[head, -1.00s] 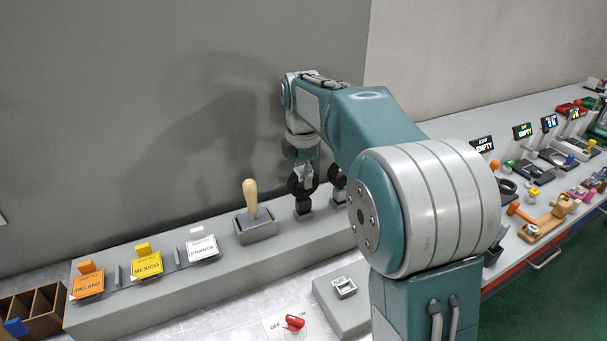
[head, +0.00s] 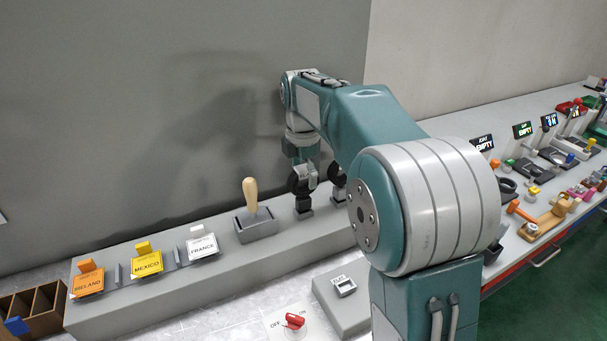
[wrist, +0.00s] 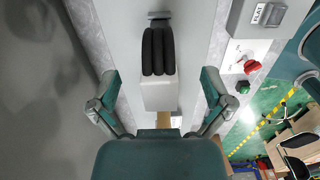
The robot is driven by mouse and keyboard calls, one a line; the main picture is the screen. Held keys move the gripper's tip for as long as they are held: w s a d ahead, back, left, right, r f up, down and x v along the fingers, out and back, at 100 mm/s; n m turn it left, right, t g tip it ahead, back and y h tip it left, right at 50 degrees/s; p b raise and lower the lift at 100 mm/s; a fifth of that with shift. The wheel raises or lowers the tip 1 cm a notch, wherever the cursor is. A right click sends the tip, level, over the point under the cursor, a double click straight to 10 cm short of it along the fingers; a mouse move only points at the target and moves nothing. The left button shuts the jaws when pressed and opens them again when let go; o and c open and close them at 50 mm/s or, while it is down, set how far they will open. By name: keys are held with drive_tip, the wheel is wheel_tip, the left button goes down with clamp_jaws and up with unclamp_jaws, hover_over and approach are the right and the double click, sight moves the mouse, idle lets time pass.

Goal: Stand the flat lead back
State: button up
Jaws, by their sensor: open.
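My gripper (head: 305,182) hangs over the raised grey ledge in the head view, with its fingers close to two small dark upright pieces. In the wrist view my gripper (wrist: 158,88) is open, its fingers spread apart with a gap on either side of a pale grey block (wrist: 158,94). A black ribbed piece (wrist: 158,52) extends from that block toward a small grey fitting on the ledge. It may be the lead, but I cannot tell for sure. One dark piece (head: 304,206) shows under my gripper in the head view. My arm hides part of the ledge.
A wooden-handled lever (head: 251,196) stands left of my gripper. Orange, yellow and white labelled cards (head: 147,263) line the ledge further left. A red switch (head: 294,320) and a grey box (head: 345,288) sit in front. A cluttered bench runs along the right.

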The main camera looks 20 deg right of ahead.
drive_tip(key=shift+r, duration=0.1)
drive_tip(key=shift+r, duration=2.95)
drive_tip(key=shift+s+r, duration=0.1)
drive_tip(key=shift+s, duration=0.1)
drive_tip(key=s+m+t, duration=0.3)
drive_tip(key=s+m, duration=0.8)
drive_tip(key=s, duration=0.4)
drive_tip(key=s+f+m+t, duration=0.1)
drive_tip(key=s+f+m, duration=0.2)
drive_tip(key=s, duration=0.3)
drive_tip(key=s+f+m+t, duration=0.1)
drive_tip(key=s+f+m, duration=0.3)
drive_tip(key=s+m, duration=0.2)
drive_tip(key=shift+s+t, duration=0.3)
drive_tip(key=shift+s, duration=0.05)
